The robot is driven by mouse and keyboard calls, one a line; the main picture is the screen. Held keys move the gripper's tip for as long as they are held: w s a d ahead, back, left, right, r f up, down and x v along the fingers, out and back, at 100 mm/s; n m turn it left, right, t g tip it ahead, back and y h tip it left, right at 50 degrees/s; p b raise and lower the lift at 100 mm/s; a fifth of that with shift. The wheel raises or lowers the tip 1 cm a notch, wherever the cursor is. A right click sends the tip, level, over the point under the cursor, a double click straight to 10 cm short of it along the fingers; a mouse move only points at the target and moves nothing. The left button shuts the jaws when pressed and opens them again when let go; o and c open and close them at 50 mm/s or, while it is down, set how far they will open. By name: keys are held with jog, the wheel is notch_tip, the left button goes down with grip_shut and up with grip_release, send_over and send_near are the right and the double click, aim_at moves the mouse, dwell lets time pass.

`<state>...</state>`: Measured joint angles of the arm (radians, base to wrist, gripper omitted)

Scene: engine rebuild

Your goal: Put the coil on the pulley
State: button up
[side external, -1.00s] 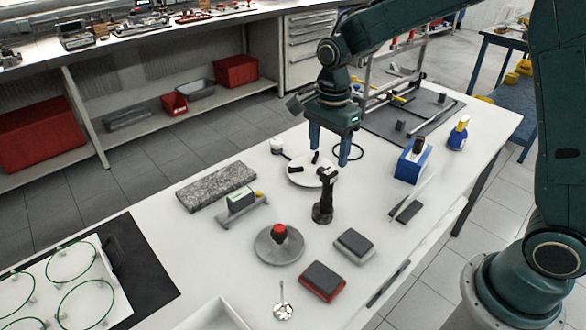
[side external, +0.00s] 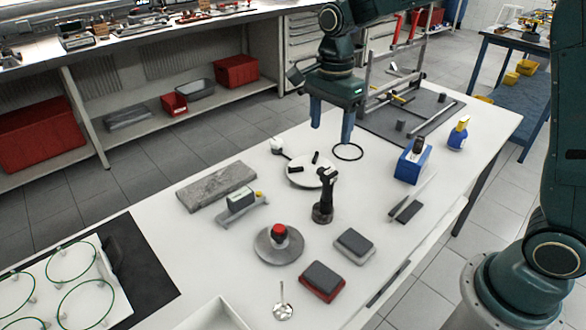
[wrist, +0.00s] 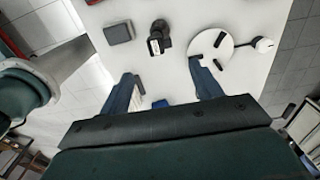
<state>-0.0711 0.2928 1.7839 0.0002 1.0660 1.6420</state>
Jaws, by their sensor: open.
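A thin black ring (side external: 348,152) lies flat on the white table; I cannot tell if this is the coil. A grey disc with a red-topped black knob (side external: 279,243) and a white disc with black bars (side external: 310,172) also lie on the table; I cannot tell which, if either, is the pulley. The white disc also shows in the wrist view (wrist: 222,38). My gripper (side external: 331,130) is open and empty, pointing down above the table behind the white disc. Its fingers also show in the wrist view (wrist: 162,72). The ring is not clear in the wrist view.
An upright black tool (side external: 323,200) stands in front of the white disc. A blue box (side external: 412,165) and a blue-yellow bottle (side external: 458,135) are at right. A metal frame (side external: 370,75) stands on a dark mat behind. Green rings (side external: 70,262) lie at far left.

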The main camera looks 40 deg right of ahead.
jog(key=s+d+r+n+t, duration=0.2)
jog(key=s+r+n+t, duration=0.1)
jog(key=s+r+n, duration=0.65)
jog(key=s+d+f+n+t, duration=0.1)
jog(key=s+f+n+t, duration=0.1)
jog(key=s+n, duration=0.6)
jog(key=s, duration=0.6)
jog(key=shift+s+f+t, duration=0.3)
jog(key=shift+s+f, duration=0.05)
